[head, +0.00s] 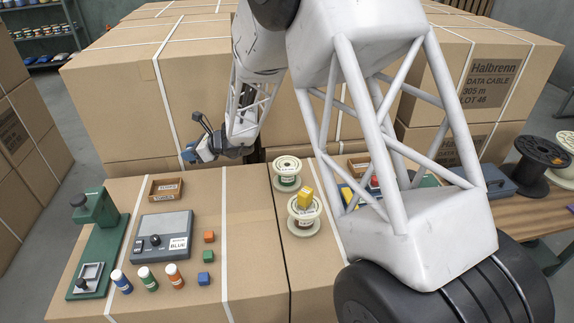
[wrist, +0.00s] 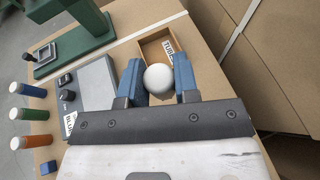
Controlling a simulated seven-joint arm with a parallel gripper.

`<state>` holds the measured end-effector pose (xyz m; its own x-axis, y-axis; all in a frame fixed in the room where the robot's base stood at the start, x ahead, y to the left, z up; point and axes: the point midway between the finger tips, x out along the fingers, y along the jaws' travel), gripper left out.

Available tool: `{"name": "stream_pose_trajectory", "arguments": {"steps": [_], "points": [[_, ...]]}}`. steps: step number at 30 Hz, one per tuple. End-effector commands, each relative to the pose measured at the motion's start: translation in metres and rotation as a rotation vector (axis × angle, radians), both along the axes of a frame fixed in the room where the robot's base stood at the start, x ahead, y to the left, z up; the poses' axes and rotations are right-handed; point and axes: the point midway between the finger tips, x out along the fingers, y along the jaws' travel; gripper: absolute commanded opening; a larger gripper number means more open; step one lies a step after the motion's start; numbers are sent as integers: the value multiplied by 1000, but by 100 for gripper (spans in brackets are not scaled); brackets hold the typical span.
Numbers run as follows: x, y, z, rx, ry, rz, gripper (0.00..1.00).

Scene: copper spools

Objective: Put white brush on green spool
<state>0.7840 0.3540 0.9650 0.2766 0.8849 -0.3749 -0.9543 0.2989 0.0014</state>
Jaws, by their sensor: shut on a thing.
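My gripper (head: 188,154) is above the back left of the cardboard box top, behind the small wooden tray. In the wrist view its blue fingers (wrist: 158,80) are closed on the white brush (wrist: 158,77), of which only a round white end shows. The brush cannot be made out in the head view. The green spool (head: 287,181), white-flanged with a green band, stands upright to the right of my gripper and apart from it. Its top looks empty.
The wooden tray (head: 152,191), a grey device (head: 160,225), a green press (head: 97,210), several bottles and small cubes occupy the left. Big boxes rise behind.

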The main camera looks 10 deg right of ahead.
Motion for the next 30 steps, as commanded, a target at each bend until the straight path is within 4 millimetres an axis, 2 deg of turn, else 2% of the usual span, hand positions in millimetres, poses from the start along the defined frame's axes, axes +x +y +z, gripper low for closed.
{"name": "stream_pose_trajectory", "arguments": {"steps": [1,3,15,30], "points": [[4,-16,3,1,-1,-14,5],[7,-34,7,0,-2,-27,5],[18,-140,26,-1,-2,-109,5],[10,-266,47,-6,0,-207,5]]}}
